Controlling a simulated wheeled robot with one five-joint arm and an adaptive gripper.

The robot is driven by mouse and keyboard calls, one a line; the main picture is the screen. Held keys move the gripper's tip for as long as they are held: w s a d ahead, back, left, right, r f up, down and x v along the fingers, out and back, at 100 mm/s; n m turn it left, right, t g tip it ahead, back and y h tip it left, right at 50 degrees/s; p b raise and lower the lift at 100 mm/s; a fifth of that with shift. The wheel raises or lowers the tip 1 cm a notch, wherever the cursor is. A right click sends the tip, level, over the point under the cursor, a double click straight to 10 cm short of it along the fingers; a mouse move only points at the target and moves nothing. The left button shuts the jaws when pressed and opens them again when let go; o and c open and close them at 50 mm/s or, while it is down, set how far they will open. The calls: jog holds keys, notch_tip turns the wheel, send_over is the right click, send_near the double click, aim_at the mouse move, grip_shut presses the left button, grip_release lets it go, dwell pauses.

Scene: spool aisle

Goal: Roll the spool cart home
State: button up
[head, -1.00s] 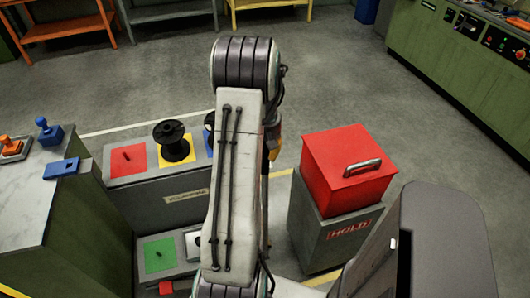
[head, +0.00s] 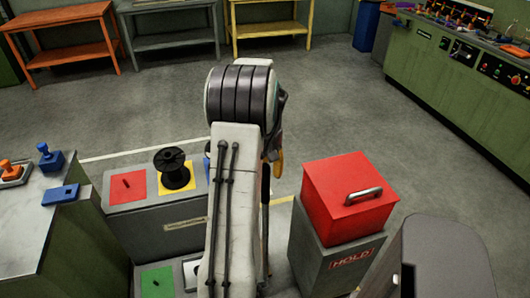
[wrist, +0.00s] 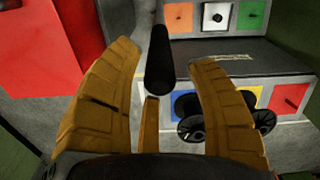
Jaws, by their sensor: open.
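The grey stepped cart (head: 120,221) stands at lower left in the head view, with red, yellow and green squares showing. A black spool (head: 174,168) stands on the yellow square. In the wrist view two black spools show: one near the blue square (wrist: 188,118), partly behind a finger, and one at the yellow square (wrist: 262,119).
A red lidded box (head: 348,195) sits on a grey HOLD stand (head: 325,256) right of my arm. A green bench (head: 50,220) is at left, a control counter (head: 450,75) at right. Tables line the back. The middle floor is clear.

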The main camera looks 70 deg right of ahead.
jog(key=shift+r, duration=3.1)
